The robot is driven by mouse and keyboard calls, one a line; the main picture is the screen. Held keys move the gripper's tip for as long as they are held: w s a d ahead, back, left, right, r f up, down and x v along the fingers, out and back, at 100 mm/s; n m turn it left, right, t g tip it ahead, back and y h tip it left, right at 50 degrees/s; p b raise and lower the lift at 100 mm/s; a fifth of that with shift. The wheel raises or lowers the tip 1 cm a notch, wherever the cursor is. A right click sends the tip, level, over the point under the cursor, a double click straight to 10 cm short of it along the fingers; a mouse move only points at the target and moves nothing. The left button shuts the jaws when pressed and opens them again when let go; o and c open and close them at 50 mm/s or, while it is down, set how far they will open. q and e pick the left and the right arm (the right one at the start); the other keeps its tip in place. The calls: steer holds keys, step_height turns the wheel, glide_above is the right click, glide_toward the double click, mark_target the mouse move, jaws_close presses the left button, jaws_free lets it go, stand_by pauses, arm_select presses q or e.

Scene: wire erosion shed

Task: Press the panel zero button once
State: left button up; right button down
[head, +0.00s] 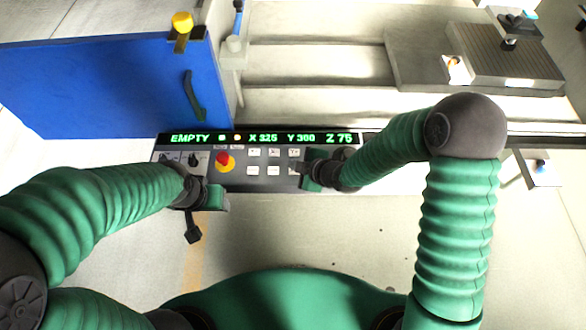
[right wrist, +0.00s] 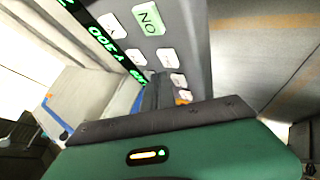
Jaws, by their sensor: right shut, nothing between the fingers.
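The control panel (head: 240,178) has a lit strip (head: 290,138) reading EMPTY, X 325, Y 300, Z 75. Several pale buttons (head: 254,153) sit below it; their labels are too small to read in the head view, so I cannot tell which is zero. My right gripper (head: 304,171) is shut and empty at the panel's right end, partly hiding buttons there. In the right wrist view its fingers (right wrist: 155,92) lie close to the panel face; contact is unclear. A greenish button (right wrist: 148,18) with dark lettering shows there. My left gripper (head: 200,215) is below the panel's left part, its jaws unclear.
A red stop button (head: 223,160) on a yellow base and dark knobs (head: 194,158) sit on the panel's left half. A blue door (head: 100,90) with a dark handle stands at the left. A metal machine bed (head: 310,70) lies behind.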

steer(key=shift+a, duration=0.1)
steer(key=shift+d, duration=0.75)
steer(key=shift+a+f, duration=0.1)
steer(key=shift+a, duration=0.4)
steer(key=shift+f+b, duration=0.3)
steer(key=shift+b, duration=0.05)
arm_select(q)
steer(key=shift+d+f, duration=0.25)
steer(key=shift+d, duration=0.1)
arm_select(e)
steer(key=shift+d, duration=0.4)
arm_select(q)
steer(key=shift+a+f, duration=0.25)
arm_select(e)
steer(key=shift+a+f, duration=0.2)
steer(key=shift+a, duration=0.05)
arm_select(q)
steer(key=shift+d+f+b, duration=0.1)
steer(key=shift+f+b, duration=0.05)
steer(key=shift+b, duration=0.2)
arm_select(e)
steer(key=shift+d+f, duration=0.1)
steer(key=shift+f, duration=0.1)
steer(key=shift+r, duration=0.1)
arm_select(q)
steer(key=shift+r+p, duration=0.65)
arm_select(e)
steer(key=shift+s+r, duration=0.1)
steer(key=shift+r, duration=0.65)
